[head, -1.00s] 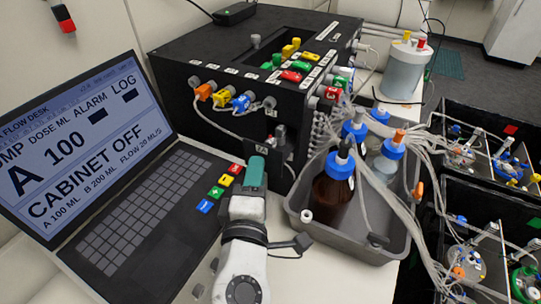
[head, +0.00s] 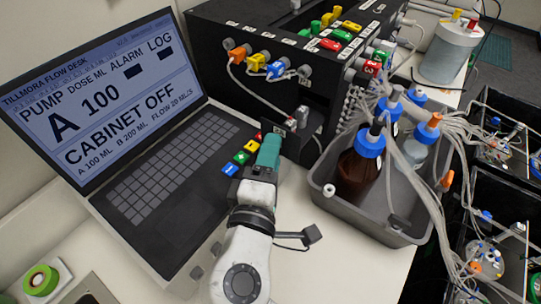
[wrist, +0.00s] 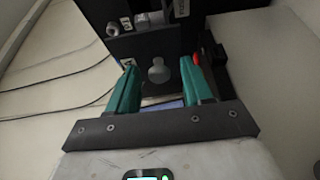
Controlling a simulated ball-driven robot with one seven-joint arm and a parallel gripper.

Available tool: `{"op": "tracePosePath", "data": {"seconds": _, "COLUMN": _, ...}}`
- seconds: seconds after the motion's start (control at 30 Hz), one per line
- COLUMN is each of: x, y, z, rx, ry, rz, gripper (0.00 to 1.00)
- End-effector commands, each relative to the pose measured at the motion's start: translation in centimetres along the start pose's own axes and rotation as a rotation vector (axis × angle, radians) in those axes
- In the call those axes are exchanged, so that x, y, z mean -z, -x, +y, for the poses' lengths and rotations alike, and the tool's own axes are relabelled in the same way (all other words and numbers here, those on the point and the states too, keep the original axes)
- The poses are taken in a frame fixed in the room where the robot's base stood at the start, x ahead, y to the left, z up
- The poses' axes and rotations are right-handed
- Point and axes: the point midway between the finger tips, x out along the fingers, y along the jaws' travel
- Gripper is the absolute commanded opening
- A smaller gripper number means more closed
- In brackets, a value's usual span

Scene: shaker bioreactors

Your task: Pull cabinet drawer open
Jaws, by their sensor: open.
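The black cabinet (head: 212,28) stands behind the laptop's right side, with cables on its front. In the head view, my gripper (head: 270,142) has teal fingers that point at the cabinet's lower front, near a grey metal fitting (head: 303,116). In the wrist view, my gripper (wrist: 159,68) is open, one teal finger on each side. A grey round knob (wrist: 157,72) on a dark panel shows in the gap between the fingers. I cannot tell whether the fingers reach around it or stop short of it. Nothing is held.
An open laptop (head: 150,190) reads "CABINET OFF"; coloured keys (head: 240,158) lie by my gripper. A grey tray (head: 395,235) with bottles and tubes stands close on the right. The front desk middle is mostly clear.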

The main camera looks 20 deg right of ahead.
Motion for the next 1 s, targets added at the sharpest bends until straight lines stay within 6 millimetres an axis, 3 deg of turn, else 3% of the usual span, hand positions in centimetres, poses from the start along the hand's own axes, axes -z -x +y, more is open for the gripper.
{"op": "tracePosePath", "data": {"seconds": 0.23, "x": 0.1, "y": 1.6, "z": -0.2, "rx": 0.000, "ry": 0.000, "rz": 0.003, "gripper": 0.50}}
{"op": "tracePosePath", "data": {"seconds": 0.7, "x": 0.1, "y": 9.7, "z": -0.1, "rx": 0.000, "ry": 0.000, "rz": 0.003, "gripper": 0.50}}
{"op": "tracePosePath", "data": {"seconds": 1.0, "x": 0.0, "y": 10.8, "z": 0.0, "rx": 0.000, "ry": -0.001, "rz": 0.000, "gripper": 0.50}}
